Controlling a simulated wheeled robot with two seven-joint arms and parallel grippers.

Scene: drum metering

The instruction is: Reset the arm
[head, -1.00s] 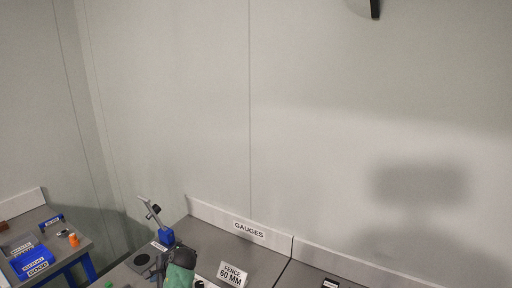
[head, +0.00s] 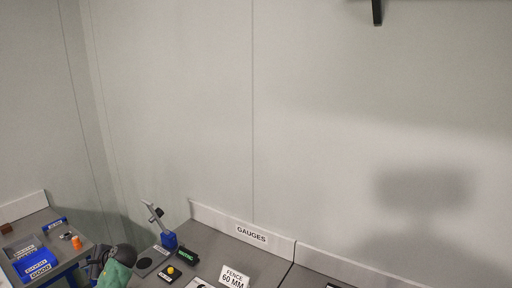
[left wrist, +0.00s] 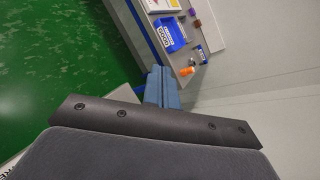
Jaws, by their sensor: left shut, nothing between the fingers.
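My left gripper (left wrist: 162,86) shows in the left wrist view as blue-grey fingers closed together, with nothing between them. It is in the air, and beyond it is a side table with a blue bin (left wrist: 170,36) and an orange cylinder (left wrist: 186,71). In the head view my left arm, green and dark, comes in at the lower left between the side table and the gauge bench; its fingertips are hard to make out there. My right gripper is in neither view.
The grey gauge bench (head: 213,246) carries a blue-based stand (head: 169,241), a black pad with a yellow button (head: 170,273), a dark green block (head: 187,256) and a FENCE 60 MM sign (head: 234,278). Green floor (left wrist: 60,60) lies beside the side table (head: 88,244).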

